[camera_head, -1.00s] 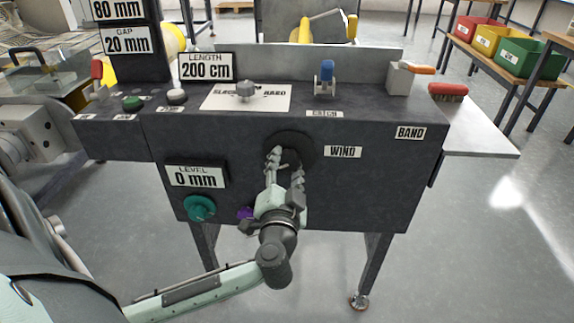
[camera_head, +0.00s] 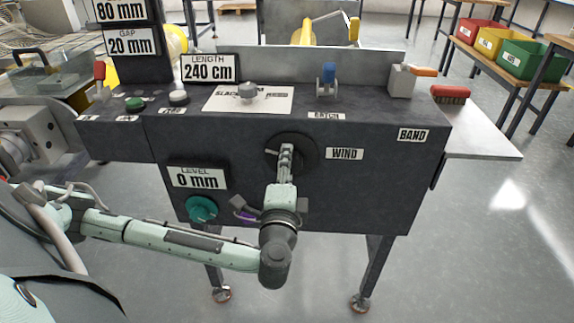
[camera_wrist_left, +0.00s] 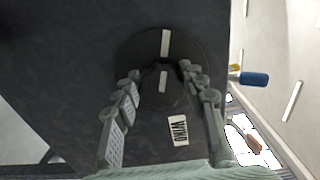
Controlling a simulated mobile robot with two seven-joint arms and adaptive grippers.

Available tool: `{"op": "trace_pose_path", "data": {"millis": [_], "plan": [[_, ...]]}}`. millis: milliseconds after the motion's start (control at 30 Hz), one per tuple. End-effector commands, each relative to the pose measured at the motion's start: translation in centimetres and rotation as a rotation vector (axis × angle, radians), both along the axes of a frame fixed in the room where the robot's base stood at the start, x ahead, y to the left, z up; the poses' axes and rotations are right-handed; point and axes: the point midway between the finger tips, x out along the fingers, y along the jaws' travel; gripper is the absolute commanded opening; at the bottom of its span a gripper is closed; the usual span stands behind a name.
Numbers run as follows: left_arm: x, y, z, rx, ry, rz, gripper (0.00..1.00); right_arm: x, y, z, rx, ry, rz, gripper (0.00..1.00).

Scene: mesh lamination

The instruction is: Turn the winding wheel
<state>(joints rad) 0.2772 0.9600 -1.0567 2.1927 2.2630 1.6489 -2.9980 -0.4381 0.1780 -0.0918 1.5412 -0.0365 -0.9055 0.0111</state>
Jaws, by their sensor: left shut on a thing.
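The winding wheel (camera_head: 270,152) is a dark round disc on the front of the dark machine, left of the WIND label (camera_head: 344,154). In the left wrist view the wheel (camera_wrist_left: 135,47) shows a white stripe on its rim and another on its hub. My left gripper (camera_head: 286,152) reaches up to the wheel from below and is shut on its hub. In the left wrist view the fingers (camera_wrist_left: 160,75) lie on either side of the hub. My right gripper is not in view.
Left of the wheel are the LEVEL display (camera_head: 196,177), reading 0 mm, and a teal knob (camera_head: 202,209). A blue-handled latch (camera_head: 327,76) and an orange-handled lever (camera_head: 404,80) stand on top. A red brush (camera_head: 450,93) lies on the side shelf.

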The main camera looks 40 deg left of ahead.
Motion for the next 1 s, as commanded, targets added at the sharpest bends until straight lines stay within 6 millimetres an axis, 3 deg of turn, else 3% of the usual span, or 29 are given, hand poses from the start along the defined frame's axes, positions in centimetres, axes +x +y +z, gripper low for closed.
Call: {"op": "trace_pose_path", "data": {"millis": [500, 1000], "plan": [[0.11, 0.01, 0.34, 0.167, 0.097, 0.001, 0.12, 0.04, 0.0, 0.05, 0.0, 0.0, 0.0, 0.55], [0.03, -0.08, 0.18, 0.193, 0.118, -0.001, 0.12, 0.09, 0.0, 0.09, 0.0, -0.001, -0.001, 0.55]]}}
